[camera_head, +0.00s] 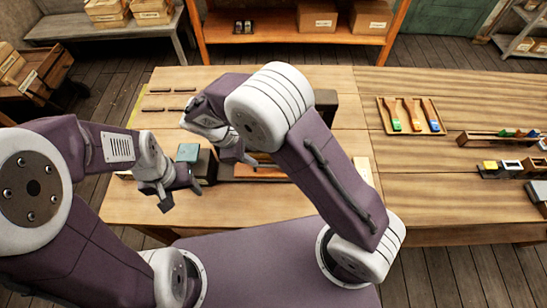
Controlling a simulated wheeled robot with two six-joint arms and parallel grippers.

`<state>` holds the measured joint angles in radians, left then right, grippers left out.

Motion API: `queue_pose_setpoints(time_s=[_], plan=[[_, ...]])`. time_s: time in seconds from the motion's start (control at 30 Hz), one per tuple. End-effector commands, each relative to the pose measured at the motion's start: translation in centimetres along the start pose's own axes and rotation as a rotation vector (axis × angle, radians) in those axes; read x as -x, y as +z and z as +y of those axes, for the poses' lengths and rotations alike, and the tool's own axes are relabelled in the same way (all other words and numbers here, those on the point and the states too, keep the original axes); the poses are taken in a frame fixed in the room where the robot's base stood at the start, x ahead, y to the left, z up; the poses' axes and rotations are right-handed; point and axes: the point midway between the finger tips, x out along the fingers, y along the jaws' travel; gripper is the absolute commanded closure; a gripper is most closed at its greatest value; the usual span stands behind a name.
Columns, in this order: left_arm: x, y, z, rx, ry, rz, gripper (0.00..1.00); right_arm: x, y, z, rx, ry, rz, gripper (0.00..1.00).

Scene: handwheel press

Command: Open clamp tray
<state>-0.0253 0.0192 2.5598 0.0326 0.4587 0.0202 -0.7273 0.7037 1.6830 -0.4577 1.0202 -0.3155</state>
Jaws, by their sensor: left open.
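A low reddish-brown tray-like piece (262,173) lies at the middle of the workbench. I cannot tell for sure that it is the clamp tray, and my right arm hides much of it and the press around it. A dark block (326,104) shows behind that arm. My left gripper (182,197) is open and empty above the front left of the bench, beside a dark box (207,165) with a teal block (187,152) on top. My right gripper (240,157) points down near the left end of the reddish piece; whether its jaws are open is unclear.
A wooden tray (384,116) with several coloured-handled brushes lies on the bench's right part. A narrow rack (470,141) and small yellow and white blocks (490,165) are further right. Dark strips (168,91) lie at the back left. The bench's front left is clear.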

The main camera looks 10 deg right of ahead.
Motion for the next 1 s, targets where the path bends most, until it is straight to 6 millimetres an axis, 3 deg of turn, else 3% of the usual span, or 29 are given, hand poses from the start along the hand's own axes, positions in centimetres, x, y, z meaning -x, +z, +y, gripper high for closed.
queue_pose_setpoints(time_s=[0.17, 0.5, 0.87, 1.0], plan=[[0.3, 0.0, 0.0, 0.000, 0.000, 0.000, 0.38, -1.6, 0.1, 0.0, -0.001, -0.003, -0.003, 0.68], [1.2, -0.1, 0.0, 0.000, 0.000, 0.000, 0.38, -8.0, 0.1, 0.0, -0.004, -0.004, 0.000, 0.68], [1.3, -0.1, 0.0, 0.000, 0.000, 0.000, 0.38, -9.1, 0.0, 0.0, -0.005, -0.002, 0.003, 0.68], [1.3, -0.1, 0.0, 0.000, 0.000, 0.000, 0.38, -9.1, 0.0, 0.0, -0.005, -0.002, 0.003, 1.00]])
